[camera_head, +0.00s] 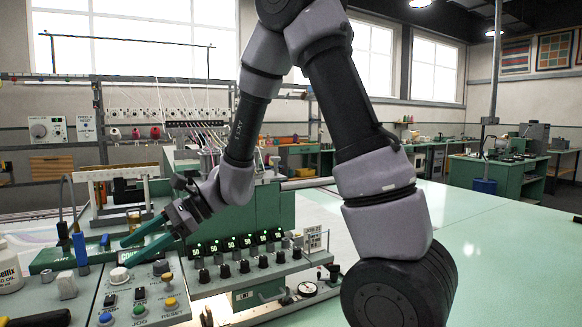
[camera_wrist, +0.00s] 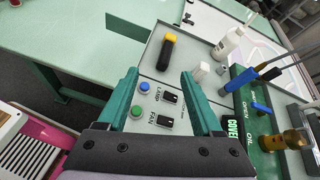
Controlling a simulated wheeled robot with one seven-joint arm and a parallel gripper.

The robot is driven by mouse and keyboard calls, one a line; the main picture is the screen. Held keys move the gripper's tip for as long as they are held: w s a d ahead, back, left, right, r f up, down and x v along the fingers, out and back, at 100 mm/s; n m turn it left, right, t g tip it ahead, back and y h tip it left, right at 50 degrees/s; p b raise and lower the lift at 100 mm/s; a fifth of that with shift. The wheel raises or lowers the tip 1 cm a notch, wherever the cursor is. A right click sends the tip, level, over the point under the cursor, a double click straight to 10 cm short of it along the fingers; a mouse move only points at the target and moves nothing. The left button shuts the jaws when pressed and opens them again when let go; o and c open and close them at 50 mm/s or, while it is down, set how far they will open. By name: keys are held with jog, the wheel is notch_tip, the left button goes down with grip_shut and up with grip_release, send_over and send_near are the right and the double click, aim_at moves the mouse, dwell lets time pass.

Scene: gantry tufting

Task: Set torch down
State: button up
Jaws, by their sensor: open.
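The torch (camera_wrist: 167,50), black with a yellow end, lies on the grey control panel (camera_wrist: 150,60) in the wrist view, beyond my fingertips and apart from them. In the head view the torch (camera_head: 42,318) shows at the bottom left, partly cut off by the frame edge. My gripper (camera_head: 123,251) is open with green fingers and hangs over the panel. In the wrist view my gripper (camera_wrist: 159,76) has nothing between its fingers; the panel's switches show below the gap.
A white oil bottle (camera_head: 9,268) stands at the far left. LAMP and FAN switches (camera_wrist: 168,97), coloured buttons and a white knob (camera_wrist: 201,71) rise from the panel. A row of black knobs (camera_head: 244,266) lies to the right.

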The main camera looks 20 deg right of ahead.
jog(key=s+d+r+n+t+h, duration=0.2)
jog(key=d+r, duration=0.3)
jog(key=d, duration=0.5)
jog(key=s+d+r+n+t+h, duration=0.2)
jog(key=d+r+n+t+h, duration=0.2)
jog(key=d, duration=0.7)
jog(key=s+d+r+n+t+h, duration=0.2)
jog(key=d+r, duration=0.5)
jog(key=d, duration=0.4)
jog(key=t+h, duration=0.1)
jog(key=h, duration=0.1)
jog(key=shift+s+d+n+h, duration=0.15)
jog(key=shift+s+n+h, duration=0.15)
jog(key=shift+n, duration=0.1)
